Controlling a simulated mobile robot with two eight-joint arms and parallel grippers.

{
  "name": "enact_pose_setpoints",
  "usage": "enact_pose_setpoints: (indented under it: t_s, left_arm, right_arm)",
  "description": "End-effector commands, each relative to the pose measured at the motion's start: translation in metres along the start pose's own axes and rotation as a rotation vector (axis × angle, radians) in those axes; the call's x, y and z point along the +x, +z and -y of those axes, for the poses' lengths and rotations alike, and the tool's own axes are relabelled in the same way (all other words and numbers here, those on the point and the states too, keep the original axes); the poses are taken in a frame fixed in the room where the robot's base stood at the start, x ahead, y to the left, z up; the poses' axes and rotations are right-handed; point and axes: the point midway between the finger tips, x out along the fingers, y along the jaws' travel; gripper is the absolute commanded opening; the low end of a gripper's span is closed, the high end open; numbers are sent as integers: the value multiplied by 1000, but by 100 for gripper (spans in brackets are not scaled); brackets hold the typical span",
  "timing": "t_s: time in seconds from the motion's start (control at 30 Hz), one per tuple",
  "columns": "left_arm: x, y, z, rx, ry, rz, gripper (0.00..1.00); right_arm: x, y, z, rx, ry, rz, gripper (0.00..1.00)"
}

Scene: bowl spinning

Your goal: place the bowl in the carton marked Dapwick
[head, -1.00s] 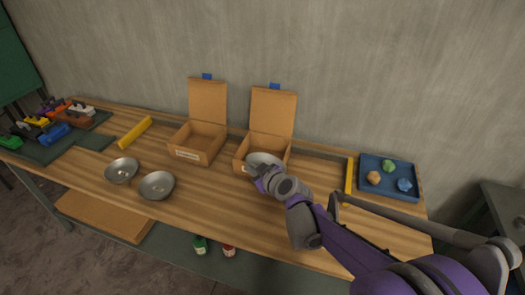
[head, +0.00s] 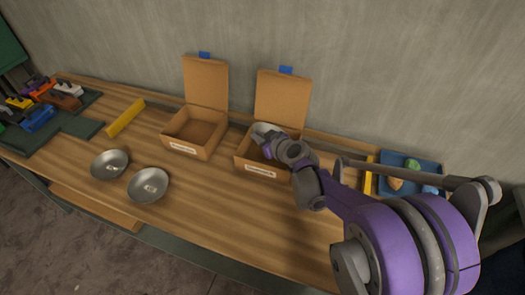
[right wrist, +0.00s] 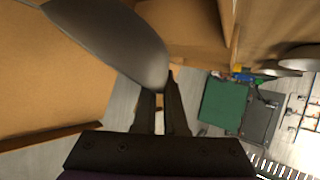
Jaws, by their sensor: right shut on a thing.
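My right gripper (head: 267,139) is shut on the rim of a grey metal bowl (head: 261,129). It holds the bowl tilted at the opening of the right open carton (head: 245,162); how deep it sits is unclear. In the right wrist view the bowl (right wrist: 115,38) hangs at the fingertips (right wrist: 160,92), with cardboard around it. The left open carton (head: 208,150) looks empty. Both cartons have a white front label, too small to read. Two more metal bowls, one (head: 110,163) behind the other (head: 149,185), sit on the table. My left gripper is not in view.
A yellow bar (head: 126,118) lies left of the cartons. A dark mat with several coloured blocks (head: 38,118) is at the far left. A blue tray (head: 427,167) with coloured lumps is at the right, partly behind my arm. The table's front middle (head: 215,205) is clear.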

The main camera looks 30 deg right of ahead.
Motion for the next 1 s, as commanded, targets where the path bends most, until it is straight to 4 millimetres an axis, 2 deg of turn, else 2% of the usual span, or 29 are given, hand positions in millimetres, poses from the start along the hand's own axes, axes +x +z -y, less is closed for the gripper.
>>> enact_pose_setpoints:
  t_s: [0.03, 0.1, 0.27, 0.47, 0.83, 0.87, 1.0]
  left_arm:
    - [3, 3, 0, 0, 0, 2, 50]
    - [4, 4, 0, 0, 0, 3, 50]
    - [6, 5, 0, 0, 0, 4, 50]
    - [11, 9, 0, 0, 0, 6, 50]
    - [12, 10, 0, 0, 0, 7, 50]
    - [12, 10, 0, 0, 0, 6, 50]
    - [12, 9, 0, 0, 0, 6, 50]
  right_arm:
    - [5, 11, 1, 0, 0, 1, 0]
    - [9, 19, 2, 0, 0, 0, 0]
    - [15, 32, 4, 0, 0, 0, 0]
    - [27, 56, 7, -1, 0, 0, 0]
    - [29, 60, 8, -1, 0, 0, 0]
    - [28, 60, 8, -1, 0, 0, 14]
    - [28, 59, 8, -1, 0, 0, 39]
